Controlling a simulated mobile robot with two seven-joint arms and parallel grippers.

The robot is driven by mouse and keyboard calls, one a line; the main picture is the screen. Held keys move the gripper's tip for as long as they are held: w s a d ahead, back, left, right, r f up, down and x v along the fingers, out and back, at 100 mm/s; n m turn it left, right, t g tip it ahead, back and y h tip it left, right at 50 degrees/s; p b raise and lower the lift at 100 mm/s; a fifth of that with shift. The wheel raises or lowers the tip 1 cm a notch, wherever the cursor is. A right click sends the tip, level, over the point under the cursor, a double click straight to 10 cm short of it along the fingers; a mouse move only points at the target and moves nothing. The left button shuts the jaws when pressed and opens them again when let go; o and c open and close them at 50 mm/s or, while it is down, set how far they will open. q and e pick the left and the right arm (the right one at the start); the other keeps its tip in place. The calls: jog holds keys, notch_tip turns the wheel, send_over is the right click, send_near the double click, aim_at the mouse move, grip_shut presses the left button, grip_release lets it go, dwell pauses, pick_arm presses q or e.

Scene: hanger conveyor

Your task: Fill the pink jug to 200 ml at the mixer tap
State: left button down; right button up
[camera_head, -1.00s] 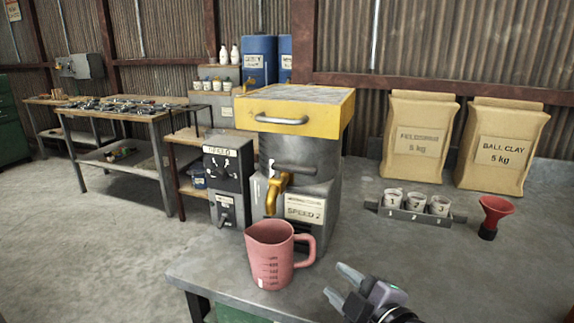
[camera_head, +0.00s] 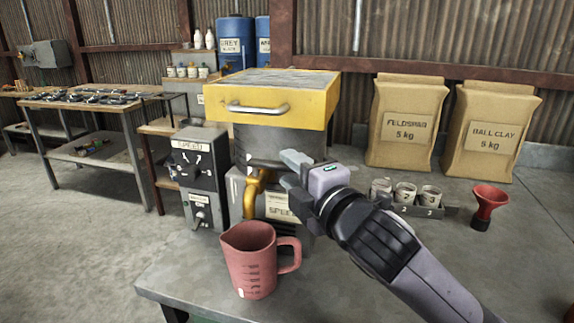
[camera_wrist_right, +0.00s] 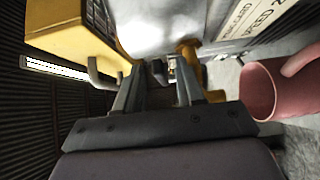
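The pink jug (camera_head: 250,262) stands upright on the bench in front of the mixer, its handle to the right and measuring marks on its side. Its rim is just below the yellow tap (camera_head: 254,190). I cannot tell any liquid level. The mixer (camera_head: 285,105) has a yellow top and a grey metal body, with a grey bar above the tap. My right gripper (camera_head: 288,172) is open, beside the tap and above the jug. In the right wrist view, its fingers (camera_wrist_right: 160,88) are apart with nothing clearly held; the jug (camera_wrist_right: 262,92) is at right. My left gripper is not in view.
A control box (camera_head: 192,180) with dials stands left of the mixer. A rack of several numbered cups (camera_head: 425,210), a red funnel (camera_head: 490,203) and two paper bags (camera_head: 405,125) stand to the right. Bare bench lies in front of the funnel.

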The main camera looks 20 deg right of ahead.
jog(key=shift+w+a, duration=0.2)
jog(key=shift+w, duration=0.85)
grip_shut()
